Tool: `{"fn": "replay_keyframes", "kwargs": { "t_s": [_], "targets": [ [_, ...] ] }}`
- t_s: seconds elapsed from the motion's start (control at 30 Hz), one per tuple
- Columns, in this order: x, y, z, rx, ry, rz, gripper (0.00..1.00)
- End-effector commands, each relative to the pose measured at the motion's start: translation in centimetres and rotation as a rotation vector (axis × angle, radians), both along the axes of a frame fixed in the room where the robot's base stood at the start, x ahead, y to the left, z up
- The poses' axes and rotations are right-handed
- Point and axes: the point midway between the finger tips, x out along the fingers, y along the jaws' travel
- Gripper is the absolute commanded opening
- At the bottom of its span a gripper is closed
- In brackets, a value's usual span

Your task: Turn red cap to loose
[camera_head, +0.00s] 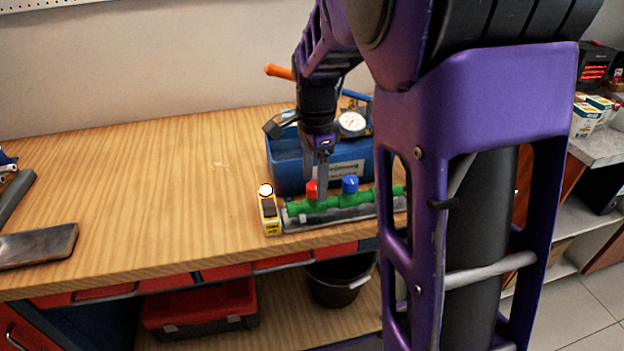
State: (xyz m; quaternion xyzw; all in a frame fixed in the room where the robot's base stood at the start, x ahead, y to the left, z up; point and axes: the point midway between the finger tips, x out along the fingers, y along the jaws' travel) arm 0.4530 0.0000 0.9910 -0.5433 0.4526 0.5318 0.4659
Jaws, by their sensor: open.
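A red cap (312,189) sits on top of a green pipe manifold (330,204) near the front edge of the wooden workbench. A blue cap (350,184) stands on the same manifold just to its right. My gripper (319,192) points down over the red cap, with its fingers reaching to the cap's height. The fingers overlap the cap's right side in this view. It is open; I cannot tell whether a finger touches the cap. The cap's marking is too small to read.
A yellow device (269,212) stands left of the manifold. A blue box (286,165) with a gauge (352,123) stands close behind. A dark flat object (38,246) lies at the left. The middle left of the workbench (150,180) is clear. My arm hides the right side.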

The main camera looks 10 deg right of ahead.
Motion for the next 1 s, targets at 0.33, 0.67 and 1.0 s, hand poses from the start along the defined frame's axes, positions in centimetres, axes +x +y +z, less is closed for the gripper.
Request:
{"fn": "replay_keyframes", "kwargs": {
  "t_s": [0.33,0.67,1.0],
  "targets": [
    [0.02,-0.03,-0.73,0.000,0.000,0.000,0.72],
    [0.02,-0.03,-0.71,0.000,0.000,-0.001,0.22],
    [0.03,-0.03,-0.68,0.000,-0.001,0.004,0.00]
  ]
}}
